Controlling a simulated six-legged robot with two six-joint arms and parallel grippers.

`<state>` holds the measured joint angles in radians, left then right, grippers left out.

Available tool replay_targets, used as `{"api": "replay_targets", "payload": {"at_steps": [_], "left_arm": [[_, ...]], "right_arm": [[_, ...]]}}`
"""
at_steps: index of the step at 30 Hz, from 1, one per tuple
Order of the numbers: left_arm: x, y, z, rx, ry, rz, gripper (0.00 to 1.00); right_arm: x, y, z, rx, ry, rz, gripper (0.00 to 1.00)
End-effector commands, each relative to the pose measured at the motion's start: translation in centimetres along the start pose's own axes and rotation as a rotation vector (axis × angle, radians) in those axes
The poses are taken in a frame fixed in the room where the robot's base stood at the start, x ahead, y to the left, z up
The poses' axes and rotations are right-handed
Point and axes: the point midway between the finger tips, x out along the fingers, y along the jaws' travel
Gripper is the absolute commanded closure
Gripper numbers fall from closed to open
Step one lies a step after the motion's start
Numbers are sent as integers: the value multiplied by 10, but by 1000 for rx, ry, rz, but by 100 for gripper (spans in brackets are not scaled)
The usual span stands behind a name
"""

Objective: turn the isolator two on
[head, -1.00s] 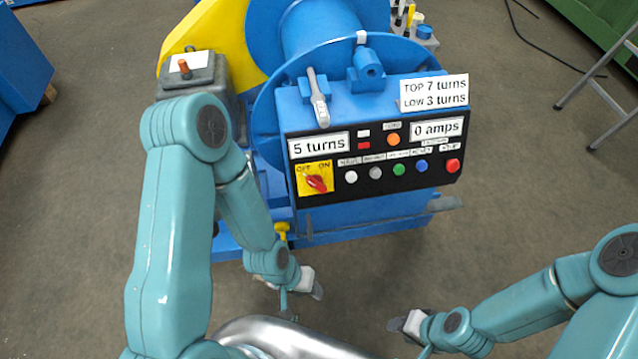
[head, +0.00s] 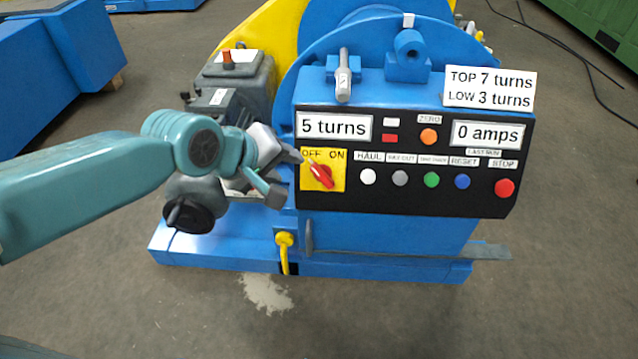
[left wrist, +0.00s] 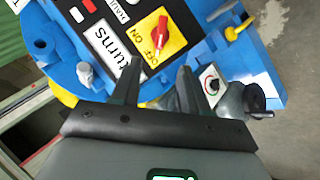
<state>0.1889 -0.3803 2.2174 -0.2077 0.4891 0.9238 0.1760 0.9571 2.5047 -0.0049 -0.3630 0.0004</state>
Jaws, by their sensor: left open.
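The rotary switch I take for the isolator has a red handle (head: 320,176) on a yellow plate (head: 337,156) marked OFF and ON, at the left end of the black panel. Its handle lies diagonally, its upper-left end toward OFF. In the left wrist view the red handle (left wrist: 157,31) is beyond the fingertips, which do not touch it. My left gripper (head: 288,177) is open and empty, just left of the yellow plate; its two fingers (left wrist: 158,70) stand apart in the wrist view. No "two" label is readable. My right gripper is out of the head view.
The panel also holds a white button (head: 368,176), a green button (head: 432,180) and a red stop button (head: 505,187). A grey lever (head: 344,75) stands above. A grey motor-like housing (head: 235,80) is behind my left wrist. Floor in front is clear.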

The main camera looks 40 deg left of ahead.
Motion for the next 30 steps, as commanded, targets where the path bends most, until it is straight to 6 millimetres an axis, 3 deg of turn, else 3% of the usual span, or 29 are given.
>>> {"api": "replay_targets", "payload": {"at_steps": [12,18,24,30], "left_arm": [[97,-6,0,3,-4,-5,55],[135,-4,0,2,-3,-3,55],[151,-1,0,4,-2,-1,55],[153,0,1,3,-2,0,55]], "right_arm": [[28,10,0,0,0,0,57],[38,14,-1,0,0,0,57],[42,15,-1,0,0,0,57],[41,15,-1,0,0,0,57]]}}
